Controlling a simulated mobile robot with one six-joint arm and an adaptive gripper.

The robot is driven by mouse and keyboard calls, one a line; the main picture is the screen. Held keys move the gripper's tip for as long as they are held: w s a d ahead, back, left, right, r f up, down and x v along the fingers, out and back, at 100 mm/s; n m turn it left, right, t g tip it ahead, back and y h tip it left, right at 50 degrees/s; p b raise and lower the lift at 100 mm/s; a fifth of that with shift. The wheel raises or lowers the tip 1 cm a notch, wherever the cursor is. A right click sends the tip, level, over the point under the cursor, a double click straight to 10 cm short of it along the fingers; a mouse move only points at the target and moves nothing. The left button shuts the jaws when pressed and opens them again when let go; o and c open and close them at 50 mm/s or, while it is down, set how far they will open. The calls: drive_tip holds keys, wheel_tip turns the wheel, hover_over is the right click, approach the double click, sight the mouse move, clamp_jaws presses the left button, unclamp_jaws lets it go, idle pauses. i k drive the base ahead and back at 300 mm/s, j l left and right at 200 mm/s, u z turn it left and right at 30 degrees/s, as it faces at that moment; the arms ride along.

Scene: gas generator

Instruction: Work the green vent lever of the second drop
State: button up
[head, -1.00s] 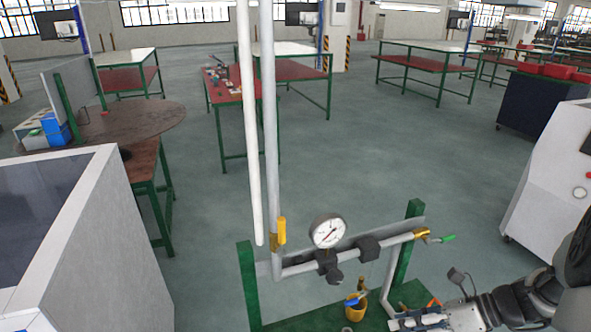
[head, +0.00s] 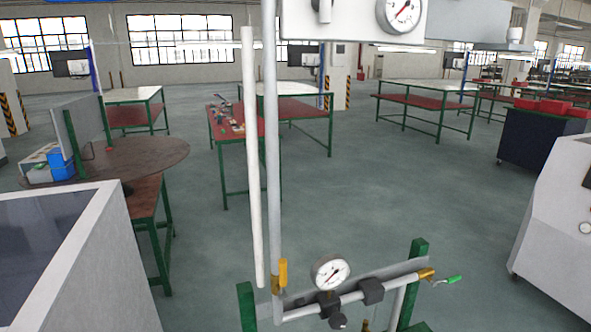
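A green lever (head: 454,280) sits on a brass valve (head: 426,274) at the right end of a grey horizontal pipe (head: 354,296). The lever points right and slightly up, nearly in line with the pipe. A yellow lever (head: 283,272) stands upright beside the vertical grey pipe (head: 271,160). A round white gauge (head: 331,273) is mounted on the horizontal pipe between the two levers. Whether this green lever belongs to the second drop cannot be told. My gripper is not in view.
Green posts (head: 246,305) carry the pipework. A white panel with a gauge (head: 401,14) hangs at the top. Grey cabinets stand at left (head: 121,260) and right (head: 552,215). Green-framed tables (head: 223,143) stand behind, with open floor (head: 360,190) between.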

sight(448, 280)
drive_tip(key=i+l, duration=0.15)
drive_tip(key=l, duration=0.2)
drive_tip(key=i+l, duration=0.2)
drive_tip(key=l, duration=0.15)
drive_tip(key=i+l, duration=0.15)
drive_tip(key=l, duration=0.2)
drive_tip(key=i+l, duration=0.15)
drive_tip(key=l, duration=0.2)
drive_tip(key=i+l, duration=0.15)
drive_tip(key=l, duration=0.2)
